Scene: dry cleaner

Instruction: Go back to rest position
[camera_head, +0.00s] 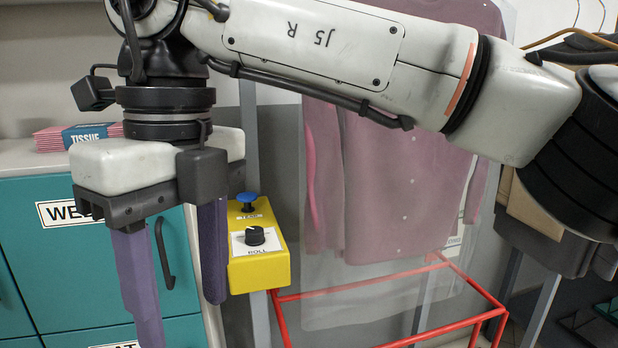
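My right arm reaches across the top of the head view from the right edge. Its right gripper (182,318) hangs at the left with its purple fingers pointing down. The fingers are well apart, and nothing shows between them except the teal cabinet front behind. The right finger is close beside the yellow control box in the picture; I cannot tell whether they touch. My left gripper is not in view.
The yellow control box (272,272) has a blue button (247,199) and a black knob (255,236). A teal cabinet (40,275) stands left, with tissue packs (90,136) on top. A pink shirt (395,190) in clear plastic hangs behind my arm, above a red frame (470,322).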

